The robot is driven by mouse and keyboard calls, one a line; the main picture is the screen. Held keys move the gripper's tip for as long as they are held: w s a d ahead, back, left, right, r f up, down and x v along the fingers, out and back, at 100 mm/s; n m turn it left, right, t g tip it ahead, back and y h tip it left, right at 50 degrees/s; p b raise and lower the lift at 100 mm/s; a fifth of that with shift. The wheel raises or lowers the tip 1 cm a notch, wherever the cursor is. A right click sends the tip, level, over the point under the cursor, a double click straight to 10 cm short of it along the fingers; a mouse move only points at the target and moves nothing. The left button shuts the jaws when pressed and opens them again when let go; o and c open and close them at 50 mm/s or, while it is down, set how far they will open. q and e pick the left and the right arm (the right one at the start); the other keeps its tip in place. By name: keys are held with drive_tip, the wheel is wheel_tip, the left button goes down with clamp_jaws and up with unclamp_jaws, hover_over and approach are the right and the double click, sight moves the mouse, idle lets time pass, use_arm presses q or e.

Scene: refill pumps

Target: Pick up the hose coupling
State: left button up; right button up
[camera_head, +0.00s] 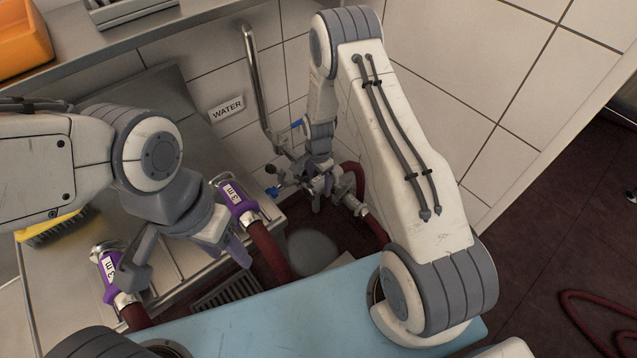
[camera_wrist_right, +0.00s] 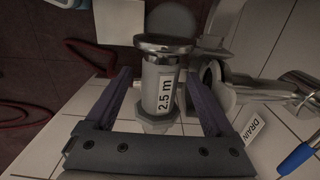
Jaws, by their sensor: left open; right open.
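A silver hose coupling (camera_wrist_right: 162,85) labelled "2.5 m" sits between the spread fingers of my right gripper (camera_wrist_right: 159,78) in the right wrist view. There is a gap on each side of it, so the gripper is open around it and not clamped. In the head view the coupling (camera_head: 351,200) shows small beside my right gripper (camera_head: 325,186), at the end of a dark red hose. Two purple couplings labelled "3 m" lie on the steel counter, one at the left (camera_head: 113,275) and one in the middle (camera_head: 235,200). My left gripper (camera_head: 184,264) is open and empty between them.
A steel pipe (camera_head: 258,85) and a "WATER" sign (camera_head: 227,109) are on the tiled wall behind. A "DRAIN" sign (camera_wrist_right: 254,127) and blue lever (camera_wrist_right: 297,157) are near the right gripper. A yellow brush (camera_head: 50,229) and orange bin (camera_head: 22,40) are at left. A blue surface (camera_head: 290,320) lies in front.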

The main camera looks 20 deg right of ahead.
drive_tip(key=shift+f, duration=0.15)
clamp_jaws()
